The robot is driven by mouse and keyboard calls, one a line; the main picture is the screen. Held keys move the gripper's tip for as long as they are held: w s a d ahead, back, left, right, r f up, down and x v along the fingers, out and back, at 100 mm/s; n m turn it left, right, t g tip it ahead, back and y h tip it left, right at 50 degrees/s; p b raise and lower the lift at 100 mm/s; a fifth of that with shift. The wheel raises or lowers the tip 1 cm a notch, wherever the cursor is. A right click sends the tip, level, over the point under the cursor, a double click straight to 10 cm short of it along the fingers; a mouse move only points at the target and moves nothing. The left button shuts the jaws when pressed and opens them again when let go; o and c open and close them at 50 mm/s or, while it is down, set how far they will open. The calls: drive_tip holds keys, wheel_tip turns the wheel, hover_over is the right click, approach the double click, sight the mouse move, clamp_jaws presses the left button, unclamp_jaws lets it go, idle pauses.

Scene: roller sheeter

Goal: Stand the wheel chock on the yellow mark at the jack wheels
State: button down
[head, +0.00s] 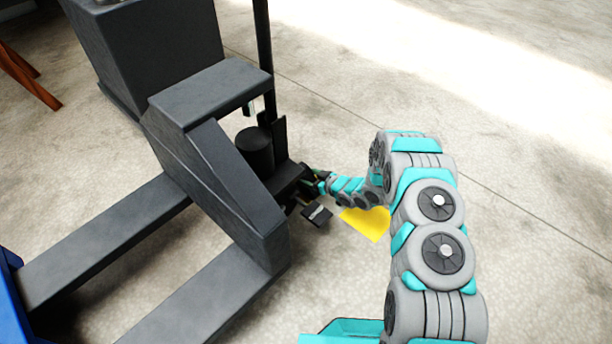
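The yellow mark (368,223) lies on the floor right of the jack (255,205), partly covered by my arm. A small dark block (317,214), which looks like the wheel chock, is beside the jack's steering end, just left of the yellow mark. Whether it rests on the floor or is held cannot be made out. My gripper (309,181) is at the end of my arm, close against the jack's wheel housing and just above the dark block. Its fingers are small and dark against the jack, so their opening is unclear. The jack wheels are mostly hidden.
The jack's two forks (105,235) stretch to the lower left. A tall dark grey machine body (150,50) stands behind. A blue object (12,305) is at the left edge and an orange-brown frame (28,78) at the upper left. Floor to the right is clear.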

drive_tip(key=shift+f, duration=0.35)
unclamp_jaws()
